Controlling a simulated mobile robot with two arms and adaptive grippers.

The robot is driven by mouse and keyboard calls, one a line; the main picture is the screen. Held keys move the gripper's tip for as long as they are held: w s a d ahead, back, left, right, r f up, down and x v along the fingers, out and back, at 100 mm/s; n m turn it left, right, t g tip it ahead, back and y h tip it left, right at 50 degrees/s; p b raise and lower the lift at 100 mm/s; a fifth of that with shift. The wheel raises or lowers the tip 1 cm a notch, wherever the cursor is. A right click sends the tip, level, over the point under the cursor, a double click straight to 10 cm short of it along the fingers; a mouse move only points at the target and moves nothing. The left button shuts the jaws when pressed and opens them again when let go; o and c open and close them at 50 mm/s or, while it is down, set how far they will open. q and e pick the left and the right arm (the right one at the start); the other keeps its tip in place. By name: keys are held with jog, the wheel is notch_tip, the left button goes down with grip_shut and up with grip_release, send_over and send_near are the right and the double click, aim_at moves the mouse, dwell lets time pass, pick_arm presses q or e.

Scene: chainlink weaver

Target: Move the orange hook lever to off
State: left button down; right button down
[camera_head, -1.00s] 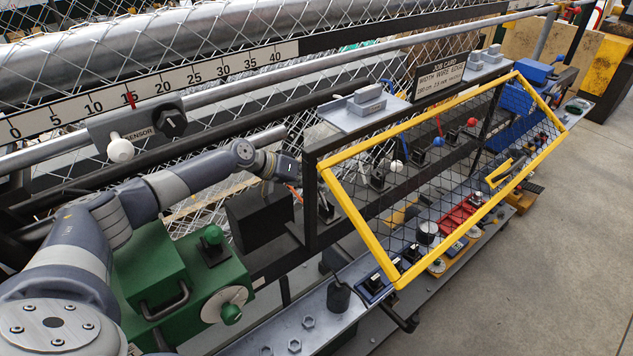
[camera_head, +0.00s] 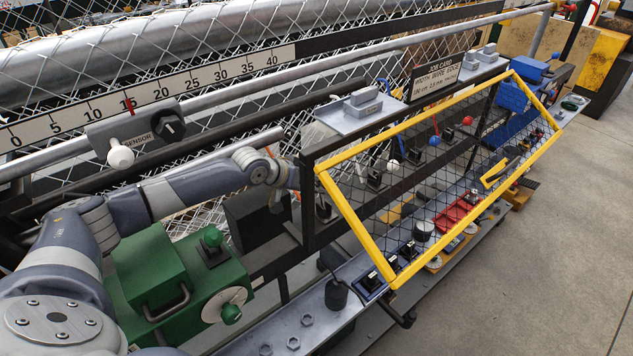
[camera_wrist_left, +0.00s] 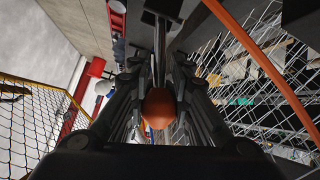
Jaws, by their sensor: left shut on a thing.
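The orange knob of the hook lever (camera_wrist_left: 159,108) is between the fingers of my left gripper (camera_wrist_left: 160,118) in the left wrist view. A metal stem runs from the knob up to a dark block at the top. The gripper is shut on the knob. In the head view, my left gripper (camera_head: 292,178) is beside the black post at the left end of the yellow-framed guard. Its fingertips and most of the lever are hidden there, so the lever's position cannot be read. My right gripper is not in view.
The yellow-framed mesh guard (camera_head: 345,216) stands right of the gripper, over several levers and switches. A green machine box (camera_head: 150,265) is below my left arm. Wire mesh lies behind. An orange curved strip (camera_wrist_left: 245,42) passes close by in the left wrist view.

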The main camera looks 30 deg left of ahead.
pick_arm(q)
jog(key=shift+s+d+m+y, duration=0.2)
jog(key=shift+d+y, duration=0.05)
jog(key=shift+d, duration=0.15)
jog(key=shift+s+d+m+y, duration=0.15)
jog(key=shift+d+m+y, duration=0.1)
jog(key=shift+d, duration=0.1)
jog(key=c, duration=1.3)
grip_release()
jog(key=shift+t, duration=0.3)
jog(key=shift+r, duration=0.1)
jog(key=shift+a, duration=0.1)
jog(key=v, duration=0.7)
jog(key=shift+s, duration=0.15)
